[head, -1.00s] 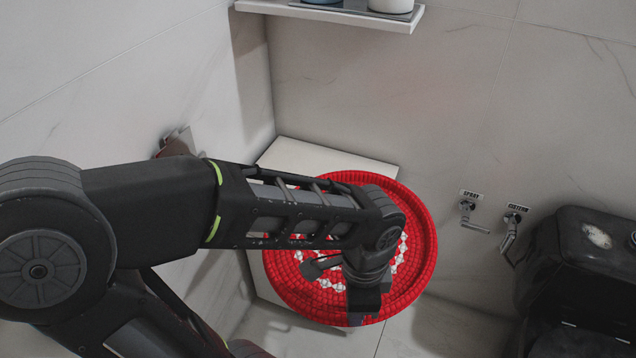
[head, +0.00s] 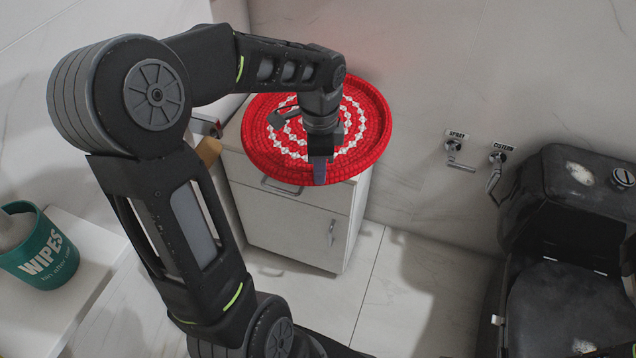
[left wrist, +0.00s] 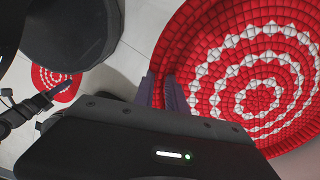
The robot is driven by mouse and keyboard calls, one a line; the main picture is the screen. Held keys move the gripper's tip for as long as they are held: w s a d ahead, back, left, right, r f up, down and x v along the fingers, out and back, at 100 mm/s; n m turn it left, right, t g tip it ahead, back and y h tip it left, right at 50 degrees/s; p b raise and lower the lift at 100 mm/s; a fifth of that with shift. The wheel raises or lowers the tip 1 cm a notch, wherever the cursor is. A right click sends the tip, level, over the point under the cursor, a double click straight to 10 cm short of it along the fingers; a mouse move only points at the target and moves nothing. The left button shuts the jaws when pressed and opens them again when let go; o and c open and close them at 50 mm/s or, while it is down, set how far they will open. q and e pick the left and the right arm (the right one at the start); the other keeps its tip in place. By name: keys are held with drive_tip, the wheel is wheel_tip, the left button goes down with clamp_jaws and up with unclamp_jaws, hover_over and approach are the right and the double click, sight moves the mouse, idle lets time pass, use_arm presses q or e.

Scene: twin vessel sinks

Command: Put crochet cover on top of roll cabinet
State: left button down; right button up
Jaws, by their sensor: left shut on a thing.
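The crochet cover (head: 262,128) is a round red piece with white dotted rings and a raised rim. My left gripper (head: 319,172) points down and is shut on the near rim of the cover. In the left wrist view, the gripper fingers (left wrist: 163,92) pinch the rim of the cover (left wrist: 245,75). The white roll cabinet (head: 290,222) stands in the corner under the cover. The cover hides most of its top and overhangs it; I cannot tell whether they touch. A dark part at the left edge of the wrist view may be my right gripper; its jaws are unclear.
A green wipes tub (head: 42,255) stands on a white surface at the left. A dark toilet (head: 570,240) is at the right, with wall taps (head: 455,152) beside it. In the left wrist view, a red and white mat (left wrist: 52,82) lies on the floor.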

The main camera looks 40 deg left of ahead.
use_arm(q)
drive_tip(key=shift+w+a+f, duration=0.15)
drive_tip(key=shift+a+f, duration=0.05)
drive_tip(key=shift+f, duration=0.25)
drive_tip(key=shift+w+a+f, duration=0.1)
drive_tip(key=shift+a+f, duration=0.1)
drive_tip(key=shift+f, duration=0.4)
drive_tip(key=shift+f+b, duration=0.1)
drive_tip(key=shift+b, duration=0.2)
wheel_tip(320, 180, down, 5)
drive_tip(key=shift+w+a+r+b, duration=0.1)
drive_tip(key=shift+w+r+b, duration=0.05)
drive_tip(key=shift+b, duration=0.4)
drive_tip(key=c, duration=1.4)
unclamp_jaws()
